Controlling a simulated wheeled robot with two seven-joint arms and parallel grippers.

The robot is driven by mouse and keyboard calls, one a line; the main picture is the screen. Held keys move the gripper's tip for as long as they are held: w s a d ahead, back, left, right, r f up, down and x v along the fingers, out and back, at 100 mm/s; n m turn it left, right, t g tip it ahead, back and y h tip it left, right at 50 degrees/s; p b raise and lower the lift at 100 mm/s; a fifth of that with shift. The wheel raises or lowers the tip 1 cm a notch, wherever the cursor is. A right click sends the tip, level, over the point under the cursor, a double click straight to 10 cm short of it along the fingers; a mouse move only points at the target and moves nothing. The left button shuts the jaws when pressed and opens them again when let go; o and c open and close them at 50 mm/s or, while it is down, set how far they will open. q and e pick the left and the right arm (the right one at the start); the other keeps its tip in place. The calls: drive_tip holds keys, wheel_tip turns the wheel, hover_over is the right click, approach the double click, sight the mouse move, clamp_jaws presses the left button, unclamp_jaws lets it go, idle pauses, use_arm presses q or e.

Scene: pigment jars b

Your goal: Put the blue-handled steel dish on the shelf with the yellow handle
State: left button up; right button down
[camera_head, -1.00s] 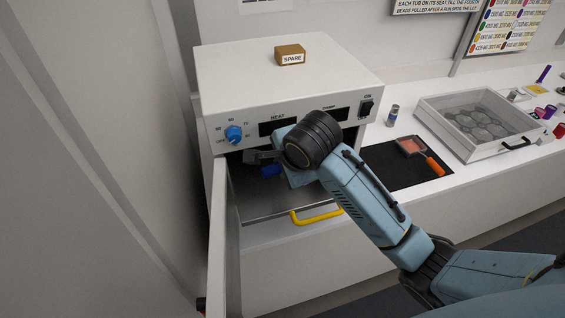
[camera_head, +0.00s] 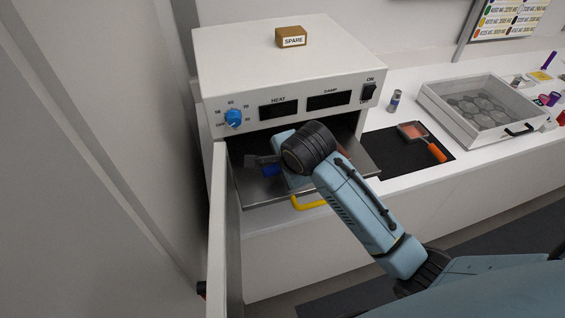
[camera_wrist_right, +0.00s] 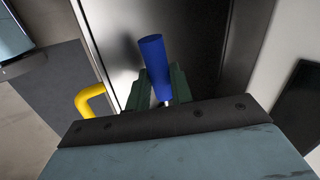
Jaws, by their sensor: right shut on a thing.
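My right gripper (camera_wrist_right: 160,88) is shut on the blue handle (camera_wrist_right: 151,55) of the steel dish, as the right wrist view shows. The handle also shows in the head view (camera_head: 271,171). The dish's bowl is hidden behind my wrist. The steel shelf (camera_head: 262,192) with the yellow handle (camera_head: 309,203) is pulled partly out of the white heater cabinet's lower opening. My right gripper is over this shelf, inside the front of the opening. I cannot tell whether the dish touches the shelf. My left gripper is not in view.
The heater cabinet (camera_head: 285,70) has a blue knob and a SPARE block (camera_head: 291,37) on top. Its open door (camera_head: 226,235) stands close left of my gripper.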

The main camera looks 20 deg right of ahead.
drive_tip(key=shift+f, duration=0.2)
idle(0.6)
drive_tip(key=c, duration=1.2)
unclamp_jaws()
drive_tip(key=shift+o, duration=0.2)
drive_tip(key=shift+r+p, duration=0.4)
drive_tip(key=shift+r, duration=2.55)
